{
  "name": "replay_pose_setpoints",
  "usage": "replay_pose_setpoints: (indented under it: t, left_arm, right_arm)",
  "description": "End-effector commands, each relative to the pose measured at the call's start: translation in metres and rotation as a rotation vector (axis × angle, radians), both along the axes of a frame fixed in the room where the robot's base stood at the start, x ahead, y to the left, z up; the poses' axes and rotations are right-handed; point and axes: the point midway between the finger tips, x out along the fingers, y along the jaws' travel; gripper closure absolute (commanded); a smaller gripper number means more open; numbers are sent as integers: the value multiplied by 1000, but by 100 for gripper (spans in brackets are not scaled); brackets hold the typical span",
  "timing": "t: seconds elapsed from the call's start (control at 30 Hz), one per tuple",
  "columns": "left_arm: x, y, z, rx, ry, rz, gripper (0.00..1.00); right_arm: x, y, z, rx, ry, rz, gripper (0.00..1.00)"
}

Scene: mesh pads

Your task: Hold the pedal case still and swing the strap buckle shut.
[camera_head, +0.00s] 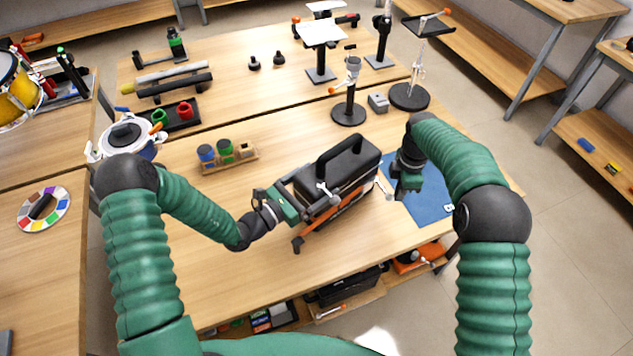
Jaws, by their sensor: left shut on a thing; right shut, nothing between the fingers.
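The pedal case (352,166) is a black box with a raised black handle and orange trim along its lower edge. It stands on the wooden table at the centre. My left gripper (316,205) is at the case's left end and is shut on part of it; the exact part held is hard to make out. A small pale metal piece, perhaps the strap buckle (326,191), shows by the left fingers, and its position is unclear. My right gripper (398,197) is shut and empty, just right of the case, apart from it, above the blue mat.
The blue mat (428,205) lies right of the case by the table edge. A block with coloured knobs (228,160) stands behind left. Round-based stands (348,114) are behind the case. The table in front left is clear.

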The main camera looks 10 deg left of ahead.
Motion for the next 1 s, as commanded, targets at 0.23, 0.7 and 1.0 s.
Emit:
replay_pose_setpoints:
  t: [0.23, 0.7, 1.0]
  left_arm:
    - [-3, 0, -6, 5, 15, -3, 82]
    - [-3, -1, -6, 5, 15, -4, 82]
    - [-3, -1, -6, 5, 15, -4, 82]
  right_arm:
    - [-4, 11, 0, 5, -1, 5, 100]
    - [-14, 28, 0, 5, -2, 3, 100]
    - [-15, 38, -1, 4, -1, 4, 100]
